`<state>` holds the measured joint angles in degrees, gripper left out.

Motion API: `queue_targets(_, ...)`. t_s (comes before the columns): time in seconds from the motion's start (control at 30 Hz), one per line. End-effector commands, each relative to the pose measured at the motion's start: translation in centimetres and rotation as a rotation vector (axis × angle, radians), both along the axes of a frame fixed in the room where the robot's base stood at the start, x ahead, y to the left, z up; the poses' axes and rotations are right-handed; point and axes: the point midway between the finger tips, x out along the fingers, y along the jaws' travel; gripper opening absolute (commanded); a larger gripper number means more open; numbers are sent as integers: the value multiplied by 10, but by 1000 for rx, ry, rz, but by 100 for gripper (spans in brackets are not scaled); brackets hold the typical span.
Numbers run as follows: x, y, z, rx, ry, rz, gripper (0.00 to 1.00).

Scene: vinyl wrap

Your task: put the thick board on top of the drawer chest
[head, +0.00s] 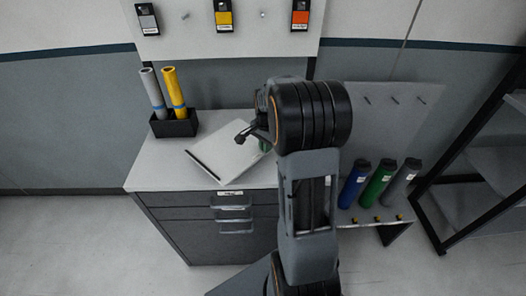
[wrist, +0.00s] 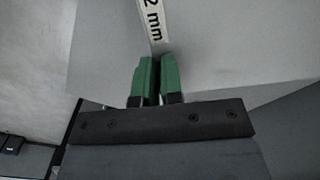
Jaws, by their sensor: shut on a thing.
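The board (head: 228,152) is a pale flat panel with a dark strip near its left edge. It is turned at an angle over the white top of the drawer chest (head: 150,180); I cannot tell whether it rests flat or is held just above. In the wrist view, a pale panel (wrist: 215,50) fills much of the picture, with a label strip reading "2 mm", cut off at the top. My gripper (wrist: 154,80) has green fingertips nearly together, shut on the board at the label strip. In the head view my arm partly hides my gripper (head: 264,146) and the board's right side.
A black holder (head: 174,124) with a grey and a yellow roll stands at the chest top's back left. Blue, green and grey rolls (head: 377,183) stand on a unit to the right. A dark-framed rack (head: 480,170) is at far right. The chest top's front left is clear.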

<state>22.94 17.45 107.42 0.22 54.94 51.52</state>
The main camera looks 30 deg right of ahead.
Motion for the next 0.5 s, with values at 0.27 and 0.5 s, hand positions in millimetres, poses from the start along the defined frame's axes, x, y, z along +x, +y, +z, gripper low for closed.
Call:
queue_targets(0.27,9,4,-10,-1,-1,1,0)
queue_targets(0.5,12,5,-37,1,1,1,0)
